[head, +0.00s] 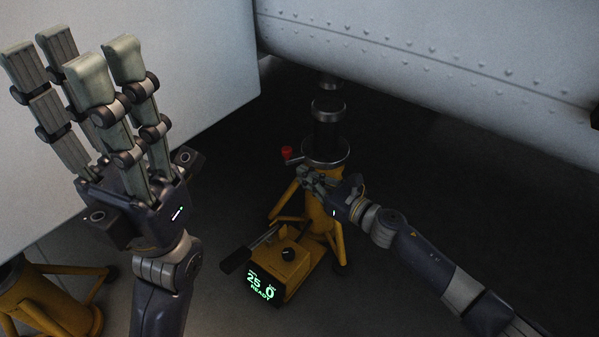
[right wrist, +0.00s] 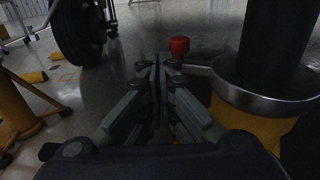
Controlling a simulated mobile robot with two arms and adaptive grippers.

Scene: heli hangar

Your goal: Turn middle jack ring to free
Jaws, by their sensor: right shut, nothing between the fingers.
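The middle jack (head: 318,205) is a yellow stand with a dark vertical post under the aircraft's underside. A silver ring (head: 338,158) circles its top, with a short lever ending in a red knob (head: 287,152) on its left. My right gripper (head: 303,178) is beside the jack, just below the ring and knob. In the right wrist view its fingers (right wrist: 160,62) are together and empty. There the red knob (right wrist: 180,46) is just beyond the fingertips, and the silver ring (right wrist: 262,98) is to their right. My left gripper (head: 75,60) is raised at the left, fingers spread and empty.
The jack's base carries a lever (head: 248,249), a black dial (head: 288,254) and a green display (head: 261,287) reading "25", "0" and "READY". Another yellow jack (head: 45,298) stands lower left. Riveted grey panels (head: 470,60) hang low above. A wheel (right wrist: 78,32) shows in the wrist view.

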